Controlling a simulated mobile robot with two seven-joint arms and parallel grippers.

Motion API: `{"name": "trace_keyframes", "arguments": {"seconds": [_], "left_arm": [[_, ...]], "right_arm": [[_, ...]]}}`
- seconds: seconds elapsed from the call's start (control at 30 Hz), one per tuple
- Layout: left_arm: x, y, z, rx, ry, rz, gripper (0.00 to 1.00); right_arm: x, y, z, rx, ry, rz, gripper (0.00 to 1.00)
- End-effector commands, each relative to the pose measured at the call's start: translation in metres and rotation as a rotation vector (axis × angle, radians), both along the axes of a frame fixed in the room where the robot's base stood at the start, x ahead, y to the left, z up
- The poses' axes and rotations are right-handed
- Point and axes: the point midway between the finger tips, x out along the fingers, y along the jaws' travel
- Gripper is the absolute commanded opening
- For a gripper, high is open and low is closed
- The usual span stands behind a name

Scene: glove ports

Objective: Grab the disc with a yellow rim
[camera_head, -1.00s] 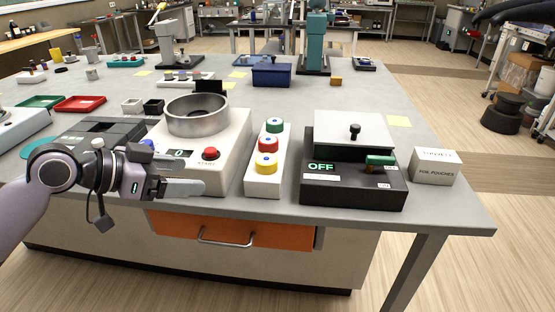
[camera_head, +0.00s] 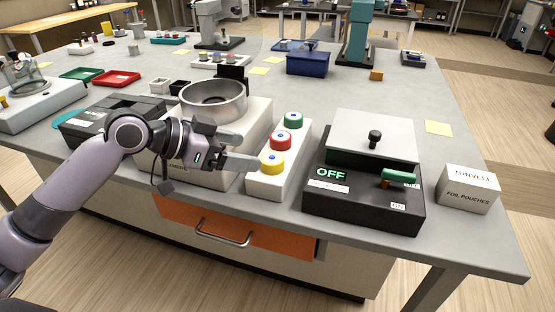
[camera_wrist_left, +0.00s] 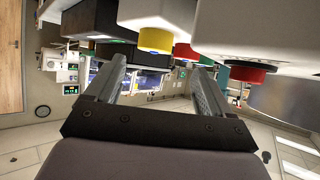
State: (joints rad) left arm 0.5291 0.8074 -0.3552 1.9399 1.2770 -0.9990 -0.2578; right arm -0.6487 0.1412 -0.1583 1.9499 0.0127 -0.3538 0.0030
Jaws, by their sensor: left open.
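The disc with a yellow rim (camera_head: 271,163) has a white top and a blue centre. It sits at the near end of a white block (camera_head: 268,188), in a row with a red-rimmed disc (camera_head: 282,141) and a green-rimmed disc (camera_head: 293,120). My left gripper (camera_head: 252,153) is open and empty, just left of the yellow disc, its fingers pointing right towards it. In the left wrist view, the yellow rim (camera_wrist_left: 155,40) shows beyond and between the open fingers (camera_wrist_left: 160,67). I cannot tell whether a finger touches it. My right gripper is not in view.
A white machine with a metal ring (camera_head: 213,98) stands behind my left gripper; its red button (camera_wrist_left: 250,72) shows in the wrist view. A black sealer (camera_head: 362,195) marked OFF stands right of the block, then a box of foil pouches (camera_head: 468,190). An orange drawer (camera_head: 235,226) is below.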

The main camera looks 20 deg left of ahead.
Motion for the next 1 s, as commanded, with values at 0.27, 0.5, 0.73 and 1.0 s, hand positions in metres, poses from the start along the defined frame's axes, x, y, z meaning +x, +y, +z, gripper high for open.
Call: {"name": "trace_keyframes", "arguments": {"seconds": [0.27, 0.5, 0.73, 1.0], "left_arm": [[0.014, -0.025, -0.013, -0.002, 0.001, -0.002, 0.82], [0.03, -0.044, -0.027, -0.002, 0.0, 0.0, 0.82], [0.032, -0.046, -0.03, 0.001, -0.001, 0.0, 0.82], [0.031, -0.046, -0.03, 0.001, 0.0, 0.0, 0.21]], "right_arm": [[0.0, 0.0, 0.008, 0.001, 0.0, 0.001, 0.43], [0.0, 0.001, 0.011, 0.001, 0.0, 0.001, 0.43], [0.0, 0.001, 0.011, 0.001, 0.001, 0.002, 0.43], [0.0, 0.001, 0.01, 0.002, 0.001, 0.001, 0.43]]}}
